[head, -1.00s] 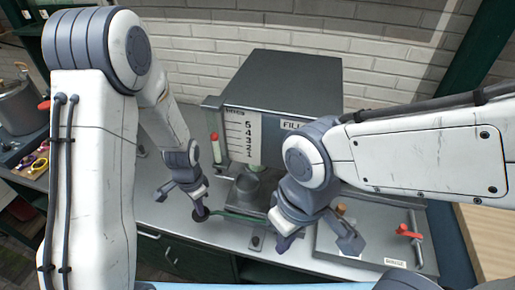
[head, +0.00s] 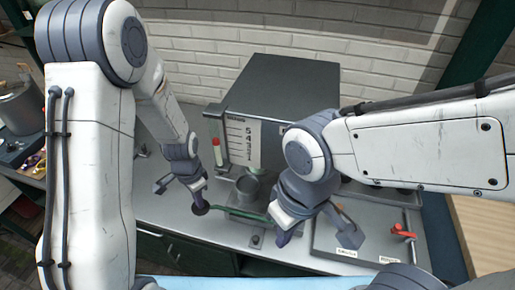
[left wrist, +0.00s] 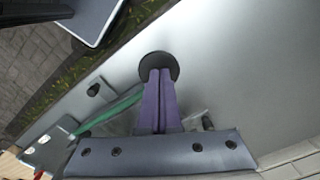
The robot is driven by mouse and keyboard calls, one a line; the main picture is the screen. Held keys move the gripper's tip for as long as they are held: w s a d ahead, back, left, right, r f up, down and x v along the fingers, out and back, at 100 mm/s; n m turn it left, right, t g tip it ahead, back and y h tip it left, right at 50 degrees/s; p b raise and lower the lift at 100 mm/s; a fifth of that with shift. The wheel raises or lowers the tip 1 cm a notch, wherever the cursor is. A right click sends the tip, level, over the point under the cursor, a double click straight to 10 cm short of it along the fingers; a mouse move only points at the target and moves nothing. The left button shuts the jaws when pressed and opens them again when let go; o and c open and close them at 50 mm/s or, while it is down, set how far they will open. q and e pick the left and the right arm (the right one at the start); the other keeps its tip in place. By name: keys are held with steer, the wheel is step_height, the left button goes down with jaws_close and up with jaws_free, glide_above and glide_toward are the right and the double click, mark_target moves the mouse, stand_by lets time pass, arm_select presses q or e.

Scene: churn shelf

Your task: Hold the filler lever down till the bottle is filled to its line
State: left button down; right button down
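The filler is a dark box (head: 285,85) with a white number scale (head: 240,140) on its front. A grey round vessel (head: 249,187), possibly the bottle, stands below it; its fill line and level cannot be made out. A green lever (head: 236,212) runs left to a round black knob (head: 201,209), which also shows in the left wrist view (left wrist: 158,60). My left gripper (head: 199,198) is above the knob, its purple fingers (left wrist: 160,75) shut together with tips at the knob, seemingly touching. My right gripper (head: 282,241) hangs right of the vessel; its finger gap is unclear.
A red-knobbed part (head: 216,146) is at the filler's left side. A tray-like panel with a red handle (head: 402,232) lies at the right. A pot (head: 22,108) stands far left. Bare counter (head: 150,205) lies left of the lever knob.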

arm_select(q)
steer(key=shift+s+r, duration=0.15)
steer(key=shift+r, duration=0.35)
steer(key=shift+d+r+p, duration=0.1)
steer(key=shift+r+p, duration=1.05)
steer(key=shift+p, duration=0.05)
step_height(320, 180, up, 6)
steer(key=p, duration=0.5)
